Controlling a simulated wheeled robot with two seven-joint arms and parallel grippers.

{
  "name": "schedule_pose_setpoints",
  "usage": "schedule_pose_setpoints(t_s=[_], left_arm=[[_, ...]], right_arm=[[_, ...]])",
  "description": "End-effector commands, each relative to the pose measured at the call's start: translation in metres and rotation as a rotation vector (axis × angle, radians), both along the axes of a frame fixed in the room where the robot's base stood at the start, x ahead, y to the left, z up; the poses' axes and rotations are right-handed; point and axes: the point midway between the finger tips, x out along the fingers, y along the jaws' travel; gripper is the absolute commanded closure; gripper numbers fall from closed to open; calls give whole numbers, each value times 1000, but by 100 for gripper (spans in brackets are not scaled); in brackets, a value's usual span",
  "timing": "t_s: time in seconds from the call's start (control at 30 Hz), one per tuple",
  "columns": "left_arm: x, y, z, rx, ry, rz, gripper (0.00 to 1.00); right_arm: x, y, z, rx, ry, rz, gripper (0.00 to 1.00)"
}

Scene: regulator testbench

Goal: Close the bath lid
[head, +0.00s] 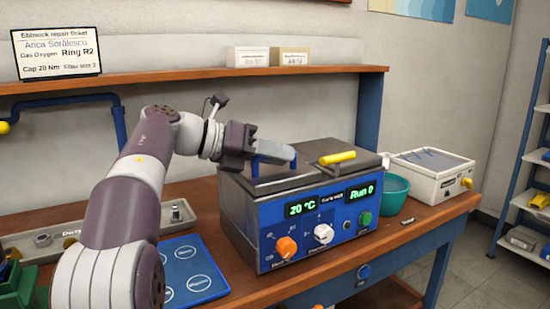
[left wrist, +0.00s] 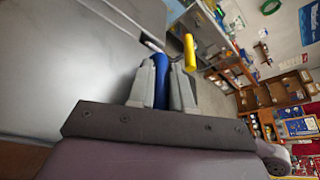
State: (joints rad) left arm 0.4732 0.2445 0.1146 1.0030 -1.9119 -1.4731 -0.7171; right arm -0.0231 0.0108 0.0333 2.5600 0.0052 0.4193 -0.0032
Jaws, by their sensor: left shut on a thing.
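The bath (head: 258,218) is a steel box with a blue front panel, green displays and knobs, standing on the wooden bench. Its grey metal lid (head: 285,181) lies flat or nearly flat across the top; I cannot tell if a small gap is left. My left gripper (head: 275,154) is over the lid's left part, shut on a blue handle. In the left wrist view the blue handle (left wrist: 161,82) shows between the two grey fingers. A yellow handle (head: 337,157) stands on the right part of the top, apart from the gripper; it also shows in the left wrist view (left wrist: 190,52). My right gripper is not in view.
A teal bowl (head: 394,193) and a white instrument box (head: 431,177) stand right of the bath. A blue mat (head: 190,268) and a grey tray (head: 182,217) lie to its left. A wooden shelf (head: 190,79) with small boxes runs behind.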

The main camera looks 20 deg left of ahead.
Motion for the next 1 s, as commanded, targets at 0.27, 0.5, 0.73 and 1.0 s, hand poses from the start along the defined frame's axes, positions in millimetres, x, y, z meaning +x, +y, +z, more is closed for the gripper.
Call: schedule_pose_setpoints(t_s=[0.27,0.5,0.73,1.0], left_arm=[[0,0,-7,1,15,-7,100],[0,0,-7,0,15,-6,75],[-5,8,-1,0,13,-2,75],[-45,62,24,0,10,1,75]], right_arm=[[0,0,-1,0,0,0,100],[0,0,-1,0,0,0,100],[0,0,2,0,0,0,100],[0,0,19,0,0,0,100]])
